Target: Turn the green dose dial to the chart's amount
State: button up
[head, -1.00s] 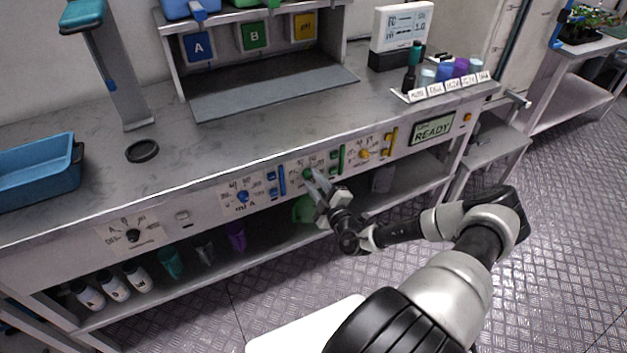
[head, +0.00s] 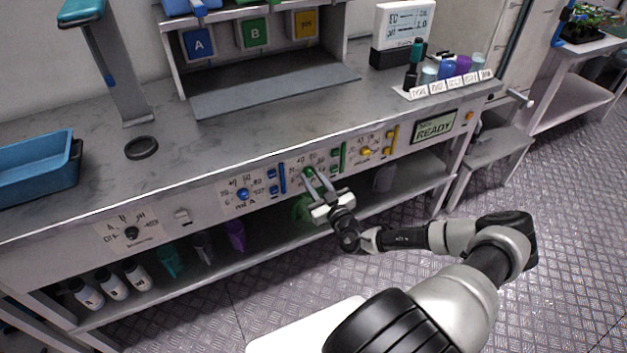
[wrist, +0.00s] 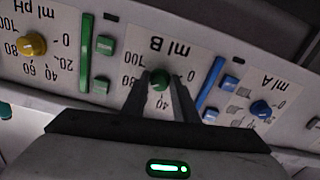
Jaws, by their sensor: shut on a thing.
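The green dose dial (wrist: 160,80) sits on the panel's "ml B" scale, which appears upside down in the wrist view. My gripper (wrist: 160,86) has one finger on each side of the dial and is shut on it. The dial's pointer cannot be read. In the head view the green dial (head: 308,172) is partly covered by my gripper (head: 314,178), which reaches it from the front right. No dose chart can be made out.
A blue dial (wrist: 261,108) and a yellow dial (wrist: 33,44) flank the green one. Green (wrist: 87,52) and blue (wrist: 211,84) bars stand out beside it. A "READY" screen (head: 434,127) is further right. The shelf below holds bottles and cups.

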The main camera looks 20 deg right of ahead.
jog(key=shift+a+m, duration=0.1)
jog(key=shift+m, duration=0.6)
jog(key=o, duration=1)
jog(key=s, duration=1.1)
jog(key=s+p, duration=0.1)
jog(key=s, duration=0.5)
jog(key=shift+s+d, duration=0.2)
jog(key=shift+d, duration=0.15)
